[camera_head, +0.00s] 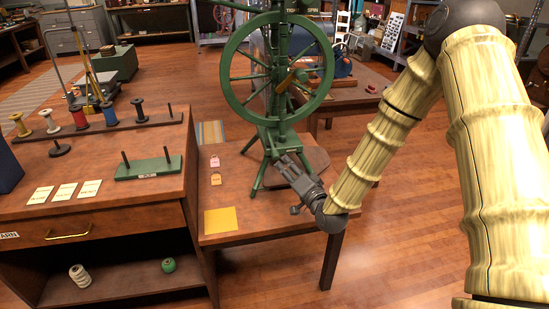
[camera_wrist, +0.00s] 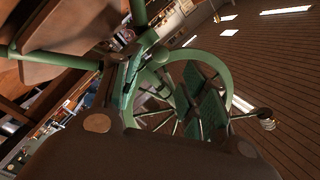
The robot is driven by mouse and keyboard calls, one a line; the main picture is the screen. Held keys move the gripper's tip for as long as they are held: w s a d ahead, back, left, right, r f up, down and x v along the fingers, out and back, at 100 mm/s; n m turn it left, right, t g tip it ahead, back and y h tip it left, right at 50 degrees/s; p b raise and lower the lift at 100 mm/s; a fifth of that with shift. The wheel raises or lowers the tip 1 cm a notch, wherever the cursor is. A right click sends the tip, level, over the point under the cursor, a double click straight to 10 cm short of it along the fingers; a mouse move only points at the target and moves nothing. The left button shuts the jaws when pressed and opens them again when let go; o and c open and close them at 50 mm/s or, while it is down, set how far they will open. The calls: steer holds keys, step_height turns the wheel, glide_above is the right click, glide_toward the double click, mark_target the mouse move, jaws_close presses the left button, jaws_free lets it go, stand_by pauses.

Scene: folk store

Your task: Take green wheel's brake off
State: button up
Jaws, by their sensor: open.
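The green spinning wheel (camera_head: 233,77) stands upright on a small wooden table, on splayed green legs. My gripper (camera_head: 282,161) is open and low in front of the wheel's frame, below the rim, pointing up and left. I see nothing held in it, but contact with the frame is unclear. In the wrist view the green wheel rim (camera_wrist: 226,72) and spokes appear tilted, close ahead.
The small table (camera_head: 240,222) carries a yellow sheet (camera_head: 221,220) and small pink and orange tags. At left, a counter (camera_head: 100,215) holds spools, a green peg stand (camera_head: 148,168) and cards. Another table with tools stands behind the wheel. Floor at right is open.

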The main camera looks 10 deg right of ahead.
mark_target(278, 158)
steer(key=x, duration=0.9)
steer(key=shift+w+a, duration=0.1)
steer(key=shift+w, duration=0.3)
steer(key=shift+c, duration=0.2)
jaws_close()
